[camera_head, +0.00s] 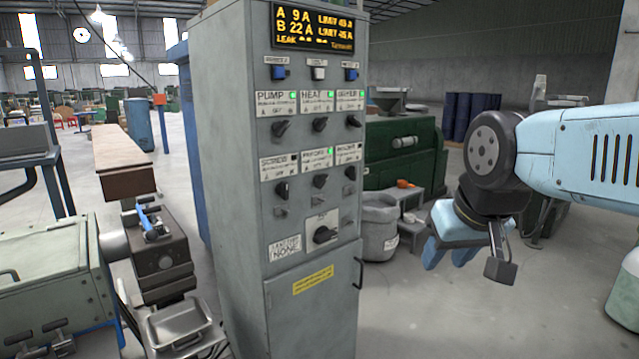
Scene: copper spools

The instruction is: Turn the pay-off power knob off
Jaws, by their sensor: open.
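A tall grey control cabinet (222,130) stands in the middle of the camera_head view. Its front has two rows of black knobs under white labels. The middle label of the lower row (317,160) seems to read PAYOFF, though blurred, and a green lamp beside it is lit. The black knob under it (319,181) is turned at a slant; its exact setting is too small to read. My gripper (450,256) hangs to the right of the cabinet, blue fingers pointing down. It is open, empty and well apart from the knobs.
A larger knob (324,234) sits below the two rows, and a door handle (359,273) sticks out lower right. An amber display (313,28) tops the cabinet. A grey bin (379,230) and green machine (392,153) stand behind. Open floor lies below my gripper.

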